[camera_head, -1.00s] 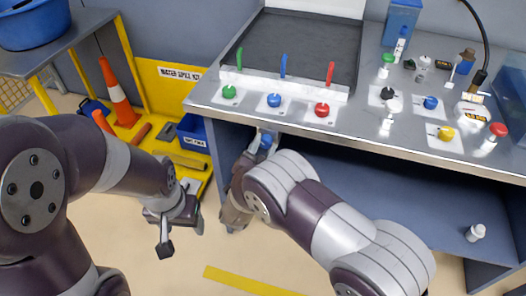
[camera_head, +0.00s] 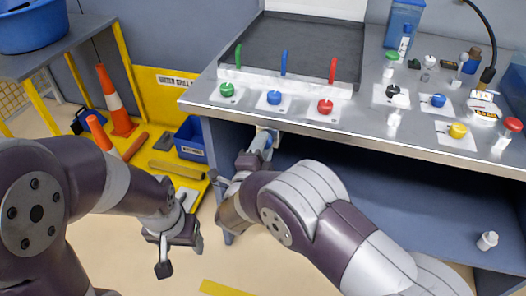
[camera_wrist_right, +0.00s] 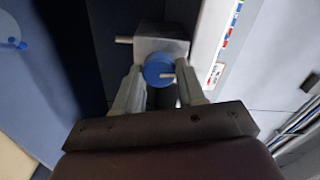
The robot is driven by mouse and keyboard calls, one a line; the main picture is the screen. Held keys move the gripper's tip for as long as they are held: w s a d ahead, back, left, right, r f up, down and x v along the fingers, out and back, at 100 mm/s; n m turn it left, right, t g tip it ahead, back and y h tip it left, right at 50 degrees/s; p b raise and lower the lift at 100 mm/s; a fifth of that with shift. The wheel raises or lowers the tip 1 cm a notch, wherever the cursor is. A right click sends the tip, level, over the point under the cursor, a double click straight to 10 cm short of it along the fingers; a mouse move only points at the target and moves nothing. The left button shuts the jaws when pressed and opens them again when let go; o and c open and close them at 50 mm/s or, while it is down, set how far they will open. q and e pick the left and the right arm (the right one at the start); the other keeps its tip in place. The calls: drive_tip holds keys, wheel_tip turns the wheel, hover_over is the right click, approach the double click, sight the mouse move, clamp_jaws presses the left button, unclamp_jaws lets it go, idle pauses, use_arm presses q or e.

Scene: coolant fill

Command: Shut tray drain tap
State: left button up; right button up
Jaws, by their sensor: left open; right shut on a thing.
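The tray drain tap shows in the right wrist view as a grey block (camera_wrist_right: 161,40) with a round blue knob (camera_wrist_right: 158,70) and a small pin. In the head view the tap's blue part (camera_head: 270,136) shows under the bench's front edge, left of the open shelf. My right gripper (camera_wrist_right: 159,78) is shut on the blue knob, one finger on each side; in the head view its fingers are partly hidden by my arm. My left gripper (camera_head: 181,258) is open and empty, hanging over the floor, left of and apart from the tap.
The bench (camera_head: 210,96) carries a dark tray (camera_head: 310,45) with green, blue and red valves along its front. Under it, a white bottle (camera_head: 487,241) stands on the shelf. A yellow spill station, orange cone (camera_head: 117,102) and blue bin (camera_head: 190,140) are at left.

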idle(0.3)
drive_tip(key=o, duration=1.1)
drive_tip(key=shift+c, duration=0.2)
drive_tip(key=shift+s, duration=0.1)
drive_tip(key=v, duration=1.2)
drive_tip(key=shift+s+p, duration=0.3)
drive_tip(key=shift+p, duration=0.15)
drive_tip(key=shift+w+a, duration=0.1)
